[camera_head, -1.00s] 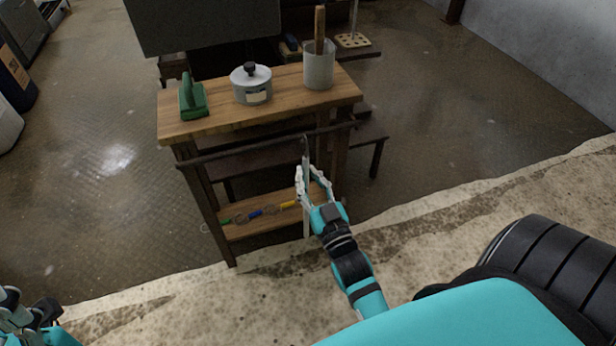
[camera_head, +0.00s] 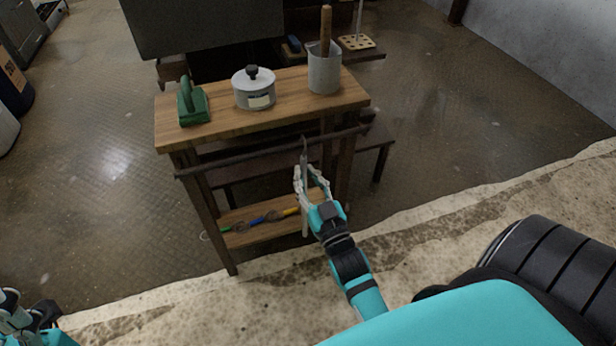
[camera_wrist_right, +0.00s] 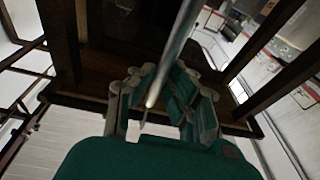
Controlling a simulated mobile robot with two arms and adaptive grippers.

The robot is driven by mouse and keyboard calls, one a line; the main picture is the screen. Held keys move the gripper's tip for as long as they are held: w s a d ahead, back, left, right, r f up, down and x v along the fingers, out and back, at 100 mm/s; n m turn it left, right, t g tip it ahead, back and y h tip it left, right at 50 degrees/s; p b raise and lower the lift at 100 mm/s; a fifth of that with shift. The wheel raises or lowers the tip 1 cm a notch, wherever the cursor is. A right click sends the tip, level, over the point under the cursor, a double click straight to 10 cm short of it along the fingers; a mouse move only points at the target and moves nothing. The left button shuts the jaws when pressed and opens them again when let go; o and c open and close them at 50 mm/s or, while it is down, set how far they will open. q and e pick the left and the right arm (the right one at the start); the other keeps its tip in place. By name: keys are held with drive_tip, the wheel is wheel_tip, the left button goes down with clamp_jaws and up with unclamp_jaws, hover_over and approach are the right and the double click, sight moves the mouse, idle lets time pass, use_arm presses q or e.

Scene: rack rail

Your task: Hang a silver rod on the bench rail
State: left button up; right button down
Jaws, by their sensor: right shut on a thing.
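The silver rod (camera_head: 305,218) is upright in my right gripper (camera_head: 309,183), which is shut on it around its middle. Its hooked-looking dark top end overlaps the bench rail (camera_head: 235,161) in the head view; I cannot tell whether they touch. The rail is a dark bar along the near side of the wooden bench (camera_head: 220,114). In the right wrist view the rod (camera_wrist_right: 175,55) runs up between the fingers of my right gripper (camera_wrist_right: 160,98). My left gripper (camera_head: 22,310) is partly in view at the lower left, apart from the bench; its fingers are unclear.
On the bench top are a green tool (camera_head: 192,103), a lidded pot (camera_head: 254,92) and a grey cup (camera_head: 324,72) with a wooden handle in it. Small coloured-handled items (camera_head: 258,219) are at the lower shelf. Open floor (camera_head: 100,150) lies left of the bench.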

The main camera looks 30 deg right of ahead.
drive_tip(key=shift+f, duration=0.35)
idle(0.6)
drive_tip(key=c, duration=1.2)
unclamp_jaws()
drive_tip(key=shift+c, duration=0.2)
